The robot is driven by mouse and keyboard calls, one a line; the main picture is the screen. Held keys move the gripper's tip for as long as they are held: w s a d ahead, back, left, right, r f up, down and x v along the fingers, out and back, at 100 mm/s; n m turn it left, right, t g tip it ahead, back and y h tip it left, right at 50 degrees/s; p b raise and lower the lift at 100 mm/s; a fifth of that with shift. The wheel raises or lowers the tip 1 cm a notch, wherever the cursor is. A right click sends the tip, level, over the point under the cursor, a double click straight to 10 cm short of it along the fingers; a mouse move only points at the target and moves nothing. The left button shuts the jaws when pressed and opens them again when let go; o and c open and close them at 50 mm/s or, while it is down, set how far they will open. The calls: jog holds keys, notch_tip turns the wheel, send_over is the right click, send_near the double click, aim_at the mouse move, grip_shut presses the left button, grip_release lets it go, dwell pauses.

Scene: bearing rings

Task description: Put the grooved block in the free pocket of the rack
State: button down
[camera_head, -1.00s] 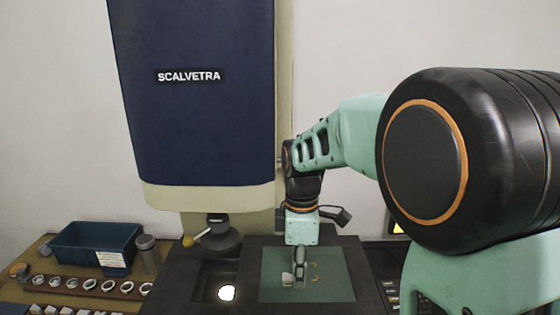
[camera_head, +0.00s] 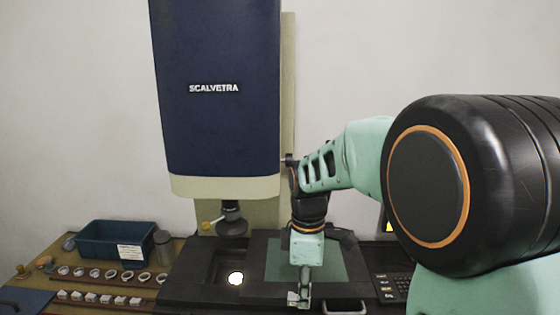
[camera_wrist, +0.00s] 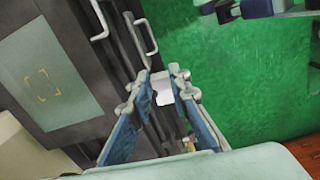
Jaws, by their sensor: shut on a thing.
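My gripper (camera_head: 299,296) is in front of the machine, near the front edge of its dark base, with fingers pointing down. In the wrist view my gripper (camera_wrist: 160,105) is shut on a small whitish block (camera_wrist: 164,97), seen between the blue-padded fingers. Its groove cannot be made out. At the lower left of the head view, a reddish-brown rack (camera_head: 108,306) carries a row of several small white blocks. A free pocket cannot be made out at this size. The rack is well to the left of my gripper and apart from it.
A row of several bearing rings (camera_head: 111,275) lies behind the blocks. A blue bin (camera_head: 103,239) and a grey cylinder (camera_head: 163,246) stand behind them. The blue and cream SCALVETRA machine (camera_head: 215,110) rises at the centre.

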jog(key=d+f+m, duration=0.8)
jog(key=f+m, duration=0.3)
jog(key=m, duration=0.5)
jog(key=shift+d+f+m, duration=0.2)
jog(key=shift+f+m, duration=0.1)
